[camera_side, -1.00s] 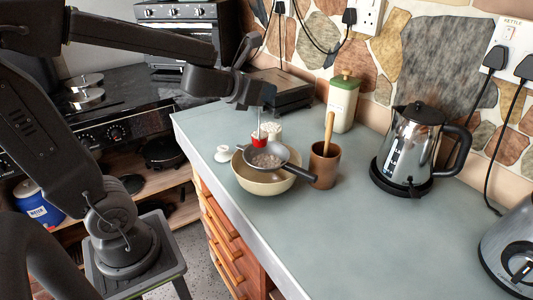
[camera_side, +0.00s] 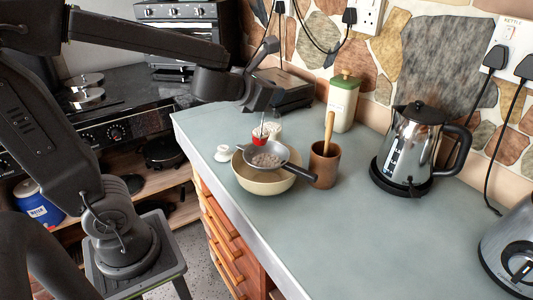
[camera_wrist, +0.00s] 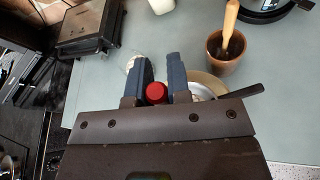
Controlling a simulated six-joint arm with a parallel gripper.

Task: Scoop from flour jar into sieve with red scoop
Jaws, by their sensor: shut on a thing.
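My gripper (camera_side: 265,108) is shut on the handle of the red scoop (camera_side: 259,138), which hangs below it. In the wrist view the red scoop (camera_wrist: 156,93) shows between the two fingers. The scoop bowl is over the left back part of the sieve (camera_side: 268,158), in front of the flour jar (camera_side: 274,129); I cannot tell whether it touches either. The sieve rests on a cream bowl (camera_side: 262,183), with pale matter in its mesh. In the wrist view the flour jar (camera_wrist: 131,62) is up and left of the scoop. The scoop's contents are hidden.
A white lid (camera_side: 223,154) lies left of the bowl. A brown cup (camera_side: 324,168) with a wooden tool stands close right of the sieve. A green-lidded canister (camera_side: 342,103), a kettle (camera_side: 409,150) and a black appliance (camera_side: 283,91) stand behind.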

